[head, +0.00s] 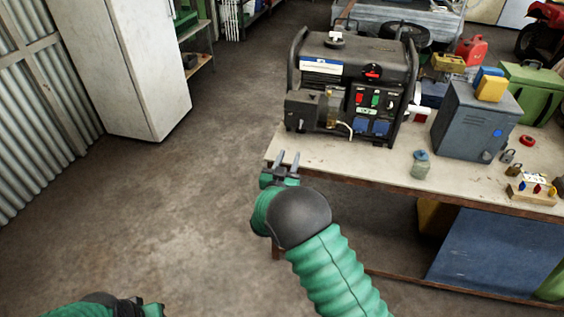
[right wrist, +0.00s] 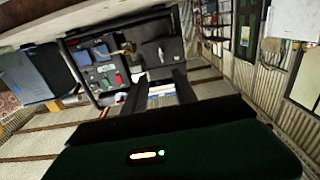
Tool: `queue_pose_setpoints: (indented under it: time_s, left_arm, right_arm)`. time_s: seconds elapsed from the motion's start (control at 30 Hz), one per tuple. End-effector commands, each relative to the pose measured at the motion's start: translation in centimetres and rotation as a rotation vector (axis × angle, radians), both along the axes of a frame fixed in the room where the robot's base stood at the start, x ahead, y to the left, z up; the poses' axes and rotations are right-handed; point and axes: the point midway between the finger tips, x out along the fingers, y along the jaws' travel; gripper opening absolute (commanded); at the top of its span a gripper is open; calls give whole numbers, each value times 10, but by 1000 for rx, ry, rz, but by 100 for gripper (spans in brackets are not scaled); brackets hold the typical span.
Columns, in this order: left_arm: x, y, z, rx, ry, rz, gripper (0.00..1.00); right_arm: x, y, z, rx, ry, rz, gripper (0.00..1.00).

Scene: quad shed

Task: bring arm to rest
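My right arm, green and ribbed with a dark wrist, reaches in from the bottom in the head view. Its gripper (head: 287,160) is at the workbench's (head: 352,168) front left corner, in front of the black generator (head: 355,78). Its two grey fingers stand apart with nothing between them. In the right wrist view the dark fingers of the right gripper (right wrist: 158,90) also show apart, with the generator (right wrist: 108,72) beyond them, seen turned over. My left arm (head: 100,304) shows only as a green and dark part at the bottom left edge; its fingers cannot be made out.
The bench carries a grey metal box (head: 462,125), a small jar (head: 420,165), padlocks (head: 508,156) and a green toolbox (head: 533,90). A white cabinet (head: 125,65) stands at the left by a corrugated wall. The concrete floor between cabinet and bench is clear.

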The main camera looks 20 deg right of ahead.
Motion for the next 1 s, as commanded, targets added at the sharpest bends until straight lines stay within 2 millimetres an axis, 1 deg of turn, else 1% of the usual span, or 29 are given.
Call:
queue_pose_setpoints:
  time_s: [0.5, 0.57, 0.6, 0.67, 0.73, 0.77, 0.8, 0.87, 0.9, 0.97, 1.0]
  left_arm:
    - [0, 0, 1, 0, 0, 0, 36]
    - [0, 0, 5, 0, 0, 0, 36]
    - [0, 0, 9, 0, 0, 0, 36]
    - [0, 0, 15, 0, 0, 0, 36]
    - [0, 0, 24, 0, 0, 0, 36]
    - [0, 0, 28, 0, 0, 0, 36]
    - [0, 0, 33, 0, 0, 0, 36]
    - [0, 0, 38, 0, -1, 0, 36]
    - [0, 0, 40, 0, -1, 0, 36]
    - [0, 0, 44, 0, 0, 0, 36]
    - [0, 0, 45, 0, 0, 0, 36]
  right_arm:
    - [-1, 5, 4, 5, 10, 13, 34]
    - [-1, 7, 7, 39, 49, 48, 34]
    - [-3, 10, 9, 77, 97, 89, 34]
    - [-13, 18, 12, 151, 201, 176, 34]
    - [-45, 33, 10, 248, 376, 291, 34]
    - [-66, 41, 7, 286, 465, 340, 34]
    - [-100, 49, 4, 327, 586, 397, 34]
    - [-156, 56, -3, 372, 764, 454, 34]
    - [-191, 58, -7, 388, 867, 477, 34]
    - [-239, 57, -12, 399, 1004, 494, 34]
    - [-267, 55, -14, 403, 1082, 496, 34]
